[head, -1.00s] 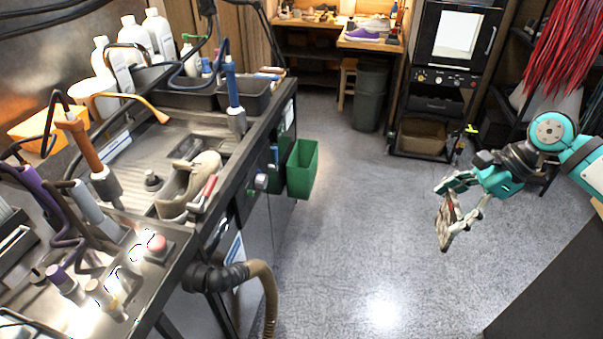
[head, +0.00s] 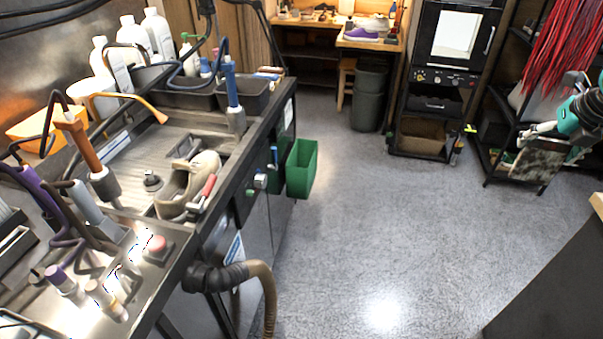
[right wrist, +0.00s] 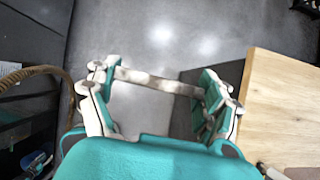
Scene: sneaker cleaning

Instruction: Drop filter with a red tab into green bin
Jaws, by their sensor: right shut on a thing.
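The green bin (head: 302,168) hangs on the side of the wash counter in the head view, its open top up. My right gripper (head: 540,133) is at the far right, well away from the bin. It is shut on a flat, speckled, pale-and-brown panel, the filter (head: 537,163), which hangs below the fingers. In the right wrist view the filter (right wrist: 158,80) shows nearly edge-on as a thin bar between the two fingers. I cannot make out a red tab on it now. My left gripper is not in view.
The wash counter (head: 262,118) with a sneaker (head: 188,185) runs along the left. Grey floor (head: 400,220) lies open between counter and gripper. A shelf rack with red hanging cords (head: 568,45) stands behind the gripper. A wooden top (right wrist: 285,110) is at the right in the wrist view.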

